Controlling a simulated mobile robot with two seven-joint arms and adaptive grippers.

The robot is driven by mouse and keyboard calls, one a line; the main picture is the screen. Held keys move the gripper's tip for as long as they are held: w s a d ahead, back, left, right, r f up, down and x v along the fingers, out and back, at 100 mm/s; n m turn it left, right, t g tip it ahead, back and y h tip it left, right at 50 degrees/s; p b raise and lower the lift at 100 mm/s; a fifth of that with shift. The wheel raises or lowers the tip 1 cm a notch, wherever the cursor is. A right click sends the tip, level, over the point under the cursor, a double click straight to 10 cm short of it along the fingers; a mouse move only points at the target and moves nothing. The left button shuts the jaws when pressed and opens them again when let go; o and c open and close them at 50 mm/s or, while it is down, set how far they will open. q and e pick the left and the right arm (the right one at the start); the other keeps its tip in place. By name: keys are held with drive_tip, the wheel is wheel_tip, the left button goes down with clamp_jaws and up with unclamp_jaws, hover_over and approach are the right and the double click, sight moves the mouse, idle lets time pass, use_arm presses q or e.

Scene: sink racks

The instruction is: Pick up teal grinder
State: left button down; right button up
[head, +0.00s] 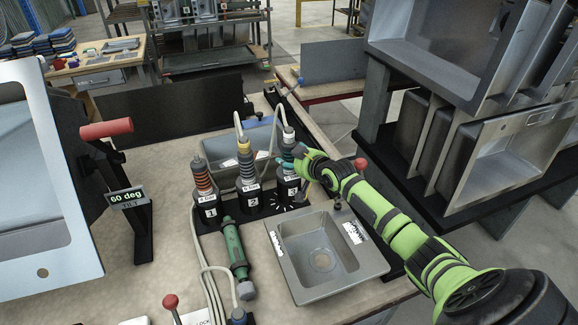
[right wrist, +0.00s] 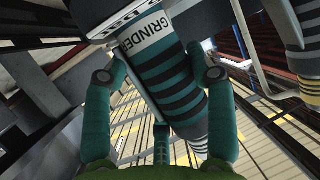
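The teal grinder (head: 287,165), dark with teal bands, stands upright in the holder marked 3, at the right end of a row of three. In the right wrist view the grinder (right wrist: 178,75), labelled "GRINDER", lies between my fingers. My right gripper (head: 300,163) reaches it from the right in the head view. In the right wrist view the fingers of my right gripper (right wrist: 160,75) are spread on both sides of it. A gap shows at the left finger; the right finger is close, and contact is unclear. My left gripper is not in view.
A metal sink (head: 305,280) is below my right arm. Racked sinks (head: 480,150) stand at right.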

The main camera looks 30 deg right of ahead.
sight(292, 128)
drive_tip(key=shift+w+r, duration=0.15)
drive_tip(key=shift+r, duration=0.25)
wheel_tip(292, 128, up, 9)
drive_tip(key=shift+r+b, duration=0.2)
drive_tip(key=shift+b, duration=0.45)
drive_tip(key=shift+r, duration=0.1)
drive_tip(key=shift+p, duration=0.35)
